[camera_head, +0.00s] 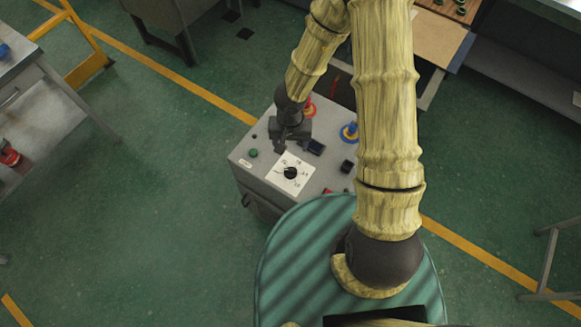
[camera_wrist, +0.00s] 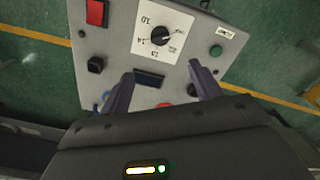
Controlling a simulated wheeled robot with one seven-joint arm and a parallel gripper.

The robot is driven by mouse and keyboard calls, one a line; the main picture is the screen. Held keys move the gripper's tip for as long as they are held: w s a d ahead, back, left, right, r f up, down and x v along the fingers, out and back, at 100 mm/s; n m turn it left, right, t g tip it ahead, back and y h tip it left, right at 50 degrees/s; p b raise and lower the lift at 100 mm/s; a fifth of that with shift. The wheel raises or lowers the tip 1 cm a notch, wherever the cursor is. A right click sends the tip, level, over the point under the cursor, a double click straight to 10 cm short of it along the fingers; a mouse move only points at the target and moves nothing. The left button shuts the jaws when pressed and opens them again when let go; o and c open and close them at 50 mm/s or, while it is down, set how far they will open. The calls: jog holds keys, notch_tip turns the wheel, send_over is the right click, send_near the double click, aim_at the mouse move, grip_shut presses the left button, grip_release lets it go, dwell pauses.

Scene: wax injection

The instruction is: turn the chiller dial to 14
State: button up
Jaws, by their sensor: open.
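The chiller dial is a black round knob (camera_head: 290,172) on a white square plate with printed numbers, on top of a grey cabinet (camera_head: 262,178). In the wrist view the knob (camera_wrist: 160,35) lies ahead of the fingertips. The 14 is left of the knob there, with 10 above it. A pale line on the knob's right seems to point away from 14; the small print is blurred. My gripper (camera_head: 281,143) is above the panel, just behind the dial plate. Its two dark fingers (camera_wrist: 161,82) are apart and empty, not touching the knob.
A dark display (camera_wrist: 149,79) sits between the fingers in the wrist view. A green button (camera_wrist: 216,51), red switch (camera_wrist: 97,13) and black switch (camera_wrist: 95,65) surround the plate. Red and blue fittings stand at the cabinet's back. Open green floor lies left.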

aim_at(291, 170)
jog(key=shift+f, duration=0.15)
notch_tip(291, 170, down, 17)
jog(key=b, duration=1.3)
jog(key=shift+f, duration=0.1)
jog(key=shift+c, duration=0.4)
jog(key=c, duration=0.9)
